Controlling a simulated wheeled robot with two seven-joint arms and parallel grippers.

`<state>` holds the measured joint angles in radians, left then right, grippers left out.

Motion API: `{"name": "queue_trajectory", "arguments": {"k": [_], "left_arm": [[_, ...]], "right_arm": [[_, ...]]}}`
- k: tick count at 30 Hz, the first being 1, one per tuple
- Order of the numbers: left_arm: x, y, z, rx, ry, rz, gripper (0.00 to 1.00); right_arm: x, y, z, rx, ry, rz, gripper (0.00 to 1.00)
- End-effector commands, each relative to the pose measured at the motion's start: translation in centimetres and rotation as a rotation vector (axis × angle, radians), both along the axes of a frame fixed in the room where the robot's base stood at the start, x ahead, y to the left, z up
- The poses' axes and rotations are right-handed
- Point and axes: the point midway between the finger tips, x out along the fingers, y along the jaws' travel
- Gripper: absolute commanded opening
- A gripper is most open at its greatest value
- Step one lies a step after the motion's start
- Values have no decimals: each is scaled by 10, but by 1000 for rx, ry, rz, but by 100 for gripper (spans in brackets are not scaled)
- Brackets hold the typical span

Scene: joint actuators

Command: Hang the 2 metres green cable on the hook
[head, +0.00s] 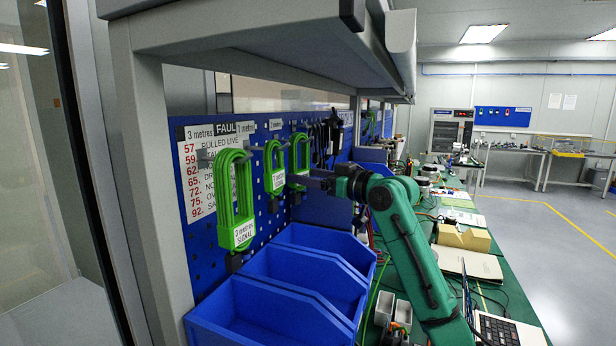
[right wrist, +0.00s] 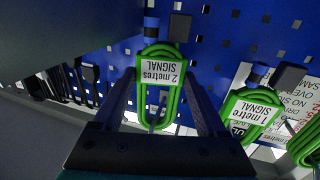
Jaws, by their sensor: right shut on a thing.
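The 2 metres green cable (right wrist: 172,105) is a bundled loop with a white "2 metres SIGNAL" label. It lies between the two fingers of my right gripper (right wrist: 160,80), which is shut on it, close to the blue pegboard. A metal hook (right wrist: 157,120) shows within the loop; I cannot tell whether it bears the cable's weight. In the head view this cable (head: 299,150) is the farthest of the three green loops, with my right gripper (head: 303,180) at its lower end. My left gripper is out of view.
The 1 metre cable (head: 275,172) and 3 metres cable (head: 224,200) hang nearby on the blue pegboard (head: 200,248). Black cables (head: 327,135) hang beyond. Blue bins (head: 270,310) stand below, and a grey shelf (head: 270,50) overhangs.

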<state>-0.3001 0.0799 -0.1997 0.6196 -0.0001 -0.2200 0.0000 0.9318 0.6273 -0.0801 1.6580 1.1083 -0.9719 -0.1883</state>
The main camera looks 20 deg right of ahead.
Motion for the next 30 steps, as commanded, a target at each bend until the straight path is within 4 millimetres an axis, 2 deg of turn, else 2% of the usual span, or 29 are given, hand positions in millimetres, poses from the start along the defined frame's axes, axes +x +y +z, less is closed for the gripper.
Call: {"name": "queue_trajectory", "arguments": {"k": [3, 4, 5, 6, 13, 17, 20, 30], "left_arm": [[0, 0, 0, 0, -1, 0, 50], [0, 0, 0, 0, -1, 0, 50], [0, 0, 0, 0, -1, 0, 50], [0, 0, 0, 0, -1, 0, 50], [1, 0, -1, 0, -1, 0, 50], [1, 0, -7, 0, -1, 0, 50], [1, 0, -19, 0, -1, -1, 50], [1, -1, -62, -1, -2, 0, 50]], "right_arm": [[0, 0, 1, 1, -2, 0, 8], [0, 0, 1, 1, -2, 0, 82], [0, 0, 1, 1, -2, 0, 94], [0, 0, 1, 1, -2, 0, 100], [0, 0, 0, 0, 1, 0, 100], [-8, -5, -3, 0, -1, -1, 100], [-25, -13, -6, -2, -2, -3, 100], [-106, -53, -6, -4, -3, -3, 100]]}}
